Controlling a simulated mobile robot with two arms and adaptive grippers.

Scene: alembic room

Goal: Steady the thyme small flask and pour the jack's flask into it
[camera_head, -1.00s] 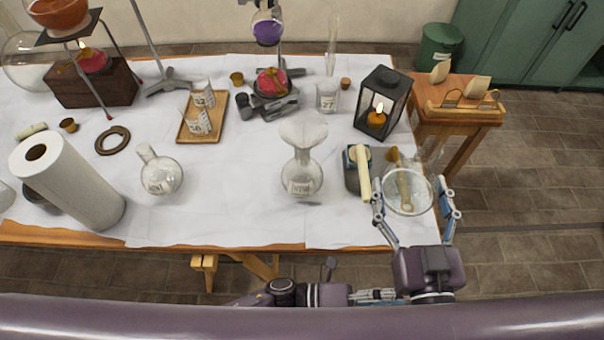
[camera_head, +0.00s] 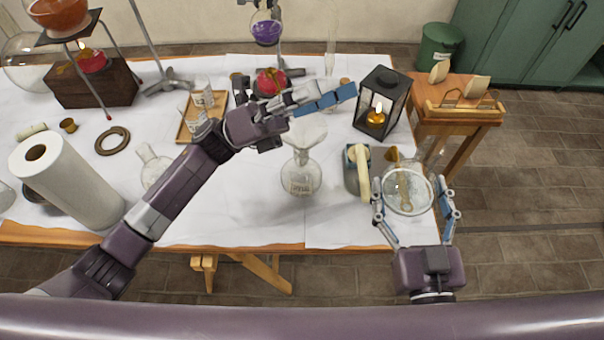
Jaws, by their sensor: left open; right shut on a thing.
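The thyme small flask (camera_head: 301,179) stands upright on the white cloth near the front middle, its label facing me. A clear funnel (camera_head: 305,137) sits in its mouth, its far rim partly covered by my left gripper. My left gripper (camera_head: 325,100) is open and empty, reaching in from the left, its fingers in line just beyond the funnel. My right gripper (camera_head: 416,197) is shut on a round clear glass flask (camera_head: 408,193), which I take to be the jack's flask, at the table's right front. Its fingers lie on both sides of it; any contents are unclear.
A green-grey container with a cream bar (camera_head: 356,172) stands between the two flasks. A black candle lantern (camera_head: 383,103) is behind it. Another round flask (camera_head: 155,168) is partly hidden by my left arm.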

